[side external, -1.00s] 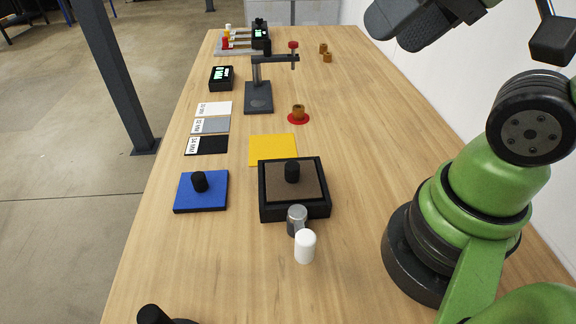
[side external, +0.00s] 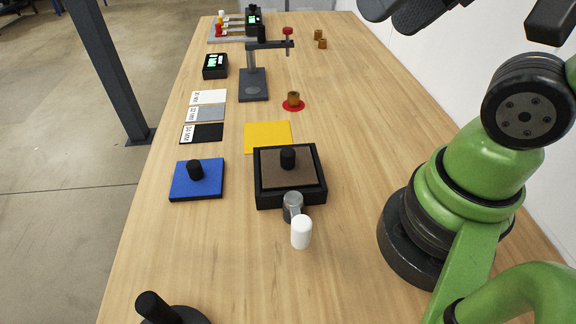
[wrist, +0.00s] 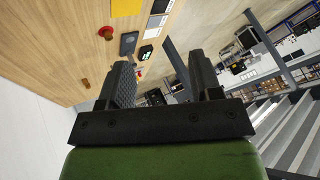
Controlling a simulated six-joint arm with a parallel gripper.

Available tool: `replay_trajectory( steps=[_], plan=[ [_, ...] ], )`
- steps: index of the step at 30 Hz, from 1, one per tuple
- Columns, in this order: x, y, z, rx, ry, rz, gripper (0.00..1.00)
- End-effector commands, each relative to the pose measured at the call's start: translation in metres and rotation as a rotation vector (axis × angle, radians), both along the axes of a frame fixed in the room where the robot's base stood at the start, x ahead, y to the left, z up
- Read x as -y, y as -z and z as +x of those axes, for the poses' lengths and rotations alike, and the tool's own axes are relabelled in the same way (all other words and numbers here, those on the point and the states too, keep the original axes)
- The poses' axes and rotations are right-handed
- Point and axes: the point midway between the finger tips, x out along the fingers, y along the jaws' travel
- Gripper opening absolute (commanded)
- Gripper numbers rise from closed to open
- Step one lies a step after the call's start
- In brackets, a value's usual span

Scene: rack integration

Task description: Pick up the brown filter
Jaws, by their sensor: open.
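The brown filter (side external: 290,178) is a flat brown square with a black knob on top. It lies inside a black square frame (side external: 291,202) on the table in the side view, and the wrist view does not show it. My gripper (wrist: 164,78) is open with nothing between its two dark fingers in the wrist view. In the side view only part of it shows at the top right edge, high above the table and well away from the filter.
A blue square with a knob (side external: 196,181) lies left of the frame. A yellow square (side external: 268,138) lies behind it. A grey cylinder (side external: 292,207) and a white cylinder (side external: 301,232) stand close in front. A grey stand (side external: 253,84) rises farther back.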

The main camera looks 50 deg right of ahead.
Motion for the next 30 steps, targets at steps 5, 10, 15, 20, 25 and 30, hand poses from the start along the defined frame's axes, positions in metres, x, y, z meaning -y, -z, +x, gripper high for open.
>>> replay_trajectory(
  steps=[5,10,15,20,25,30],
  plan=[
    [0.000,0.000,0.002,-0.003,-0.027,-0.021,0.58],
    [0.000,0.007,0.021,-0.033,-0.292,-0.210,0.58],
    [-0.001,0.028,0.055,-0.071,-0.818,-0.509,0.58],
    [-0.003,0.059,0.084,-0.079,-1.375,-0.736,0.58],
    [-0.008,0.101,0.109,-0.033,-1.996,-0.890,0.58],
    [-0.013,0.142,0.123,0.071,-2.510,-0.939,0.58]
  ],
)
